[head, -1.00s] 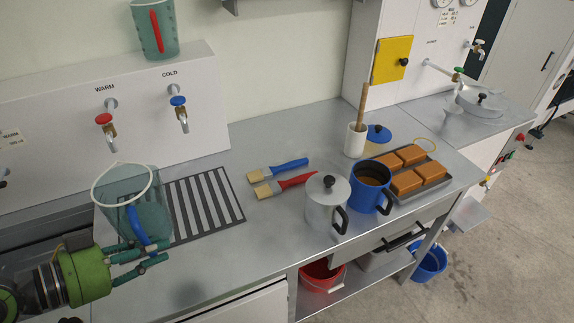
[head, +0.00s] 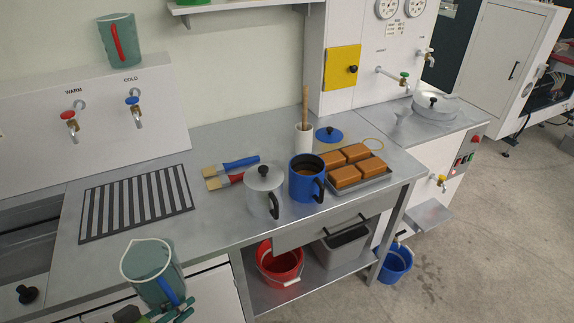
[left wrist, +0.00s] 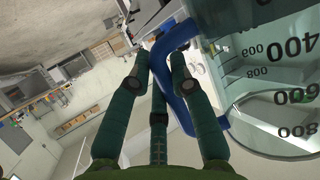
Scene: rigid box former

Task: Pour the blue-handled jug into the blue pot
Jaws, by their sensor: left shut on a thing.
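The blue-handled jug (head: 152,268) is a clear greenish jug with a white rim. It is at the lower left in the head view, in front of the counter's front edge, slightly tilted. My left gripper (head: 172,310) is shut on its blue handle; the left wrist view shows the fingers (left wrist: 160,75) around the handle (left wrist: 168,62) and the jug's marked wall (left wrist: 280,75). The blue pot (head: 306,180) stands upright on the counter with brown contents and a black handle. Its likely blue lid (head: 329,134) lies behind it. My right gripper is not in view.
A grey lidded pot (head: 264,188) stands just left of the blue pot. A tray of brown blocks (head: 378,178) is to its right, and a white holder (head: 303,138) behind. Two brushes (head: 232,164) lie left. A red-handled jug (head: 120,40) stands above the taps. The striped drain (head: 135,205) is clear.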

